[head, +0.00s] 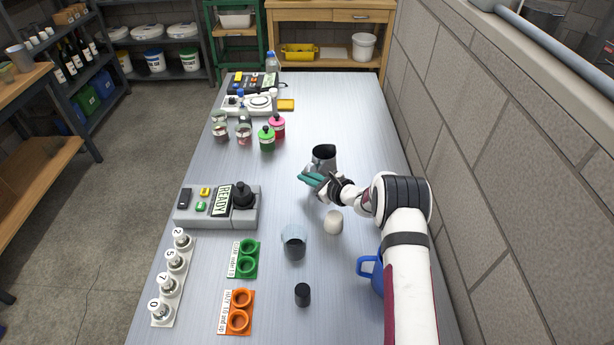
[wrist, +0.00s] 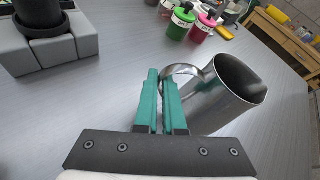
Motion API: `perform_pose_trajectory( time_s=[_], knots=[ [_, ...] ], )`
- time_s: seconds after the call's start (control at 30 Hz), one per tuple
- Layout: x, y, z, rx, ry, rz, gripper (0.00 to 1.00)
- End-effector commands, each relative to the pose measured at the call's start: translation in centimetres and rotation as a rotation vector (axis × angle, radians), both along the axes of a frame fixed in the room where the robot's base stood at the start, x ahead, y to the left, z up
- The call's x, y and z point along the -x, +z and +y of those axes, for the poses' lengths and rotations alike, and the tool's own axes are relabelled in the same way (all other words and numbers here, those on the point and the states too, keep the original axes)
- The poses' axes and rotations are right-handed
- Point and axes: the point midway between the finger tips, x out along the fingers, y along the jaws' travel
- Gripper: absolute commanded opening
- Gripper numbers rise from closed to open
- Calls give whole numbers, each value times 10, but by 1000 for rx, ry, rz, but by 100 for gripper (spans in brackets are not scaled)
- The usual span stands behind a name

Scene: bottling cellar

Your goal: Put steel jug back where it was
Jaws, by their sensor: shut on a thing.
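The steel jug (head: 324,155) is a shiny metal vessel near the middle of the metal table. In the wrist view the steel jug (wrist: 226,92) is right of the fingers, with its open mouth up and its looped handle toward them. My gripper (head: 313,180) has green fingers. In the wrist view my gripper (wrist: 164,88) is shut on the jug's handle, with the fingers close together. I cannot tell whether the jug's base touches the table.
A grey device with a READY display (head: 221,201) stands to the left. A clear beaker with dark contents (head: 293,243), a cream-coloured object (head: 333,222), a black cap (head: 302,294) and a blue mug (head: 370,268) stand nearer. The right side beyond the jug is clear.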

Motion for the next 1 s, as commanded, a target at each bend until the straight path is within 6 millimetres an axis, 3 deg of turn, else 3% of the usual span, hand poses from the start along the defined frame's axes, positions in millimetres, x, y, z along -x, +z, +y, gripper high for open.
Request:
perform_pose_trajectory(
  time_s=[0.03, 0.17, 0.2, 0.57, 1.0],
  knots=[
    [0, 0, 0, 0, 0, 0, 12],
    [0, 0, 0, 0, 0, 0, 35],
    [0, 0, 0, 0, 0, 0, 36],
    [5, 6, -6, -1, -2, 1, 36],
    [74, 42, -66, 0, -2, 0, 36]
  ],
)
